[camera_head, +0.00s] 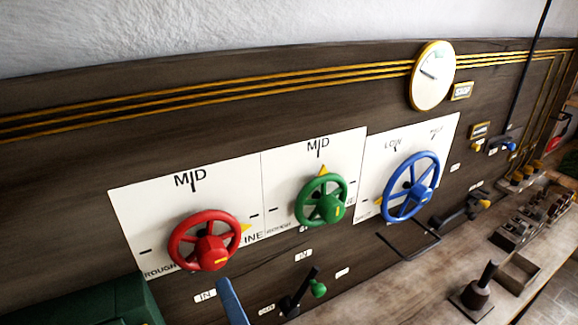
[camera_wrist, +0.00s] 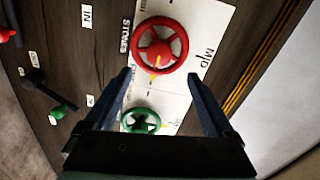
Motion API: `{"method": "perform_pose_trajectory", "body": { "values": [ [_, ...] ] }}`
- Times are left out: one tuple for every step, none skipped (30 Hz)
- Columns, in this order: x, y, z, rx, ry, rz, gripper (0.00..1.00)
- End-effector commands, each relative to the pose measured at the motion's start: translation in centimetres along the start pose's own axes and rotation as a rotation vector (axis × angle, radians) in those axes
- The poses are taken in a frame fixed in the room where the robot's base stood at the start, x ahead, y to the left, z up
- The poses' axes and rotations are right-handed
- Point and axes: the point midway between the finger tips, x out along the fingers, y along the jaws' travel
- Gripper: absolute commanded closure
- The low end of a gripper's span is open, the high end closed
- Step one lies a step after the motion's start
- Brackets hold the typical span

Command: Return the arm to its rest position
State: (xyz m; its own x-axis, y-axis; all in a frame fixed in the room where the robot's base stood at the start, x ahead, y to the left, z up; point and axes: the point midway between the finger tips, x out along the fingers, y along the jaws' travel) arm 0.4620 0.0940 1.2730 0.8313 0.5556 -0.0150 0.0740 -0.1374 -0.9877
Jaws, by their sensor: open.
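My gripper (camera_wrist: 158,76) shows in the wrist view with its two dark blue fingers spread apart. Nothing is held between them. Beyond the fingers is the panel, with the red handwheel (camera_wrist: 160,45) ahead of the fingertips and the green handwheel (camera_wrist: 141,121) partly seen between the fingers. In the head view a blue bar (camera_head: 232,302) rises from the bottom edge below the red handwheel (camera_head: 205,240); it looks like part of my gripper.
The dark wooden panel also carries a green handwheel (camera_head: 321,200), a blue handwheel (camera_head: 411,187) and a round dial (camera_head: 433,76). Small levers (camera_head: 303,290) stick out below. A bench (camera_head: 420,275) with a dark handle (camera_head: 478,290) lies at right.

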Motion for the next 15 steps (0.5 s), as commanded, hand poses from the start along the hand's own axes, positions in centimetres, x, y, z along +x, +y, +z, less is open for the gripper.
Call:
{"method": "perform_pose_trajectory", "body": {
  "values": [
    [0.4,-0.9,-0.5,-0.047,0.015,-0.013,0.11],
    [0.6,-1.6,-1.0,-0.089,0.028,-0.020,0.11],
    [1.1,-2.8,-1.8,-0.162,0.054,-0.033,0.11],
    [1.4,-3.9,-2.5,-0.227,0.079,-0.044,0.11],
    [1.7,-5.3,-3.4,-0.301,0.110,-0.056,0.11],
    [2.0,-7.4,-4.6,-0.413,0.159,-0.073,0.11],
    [2.2,-9.1,-5.5,-0.502,0.202,-0.085,0.11],
    [2.2,-11.0,-6.5,-0.593,0.250,-0.098,0.11],
    [2.1,-13.7,-7.6,-0.711,0.317,-0.114,0.11],
    [1.9,-15.7,-8.4,-0.797,0.371,-0.122,0.11],
    [1.5,-17.7,-9.2,-0.881,0.429,-0.130,0.11],
    [0.8,-20.4,-10.0,-0.988,0.508,-0.140,0.11],
    [0.2,-22.4,-10.6,-1.063,0.568,-0.143,0.11],
    [-0.5,-24.3,-11.0,-1.132,0.628,-0.146,0.11],
    [-1.5,-26.7,-11.5,-1.217,0.709,-0.147,0.11]
  ]
}}
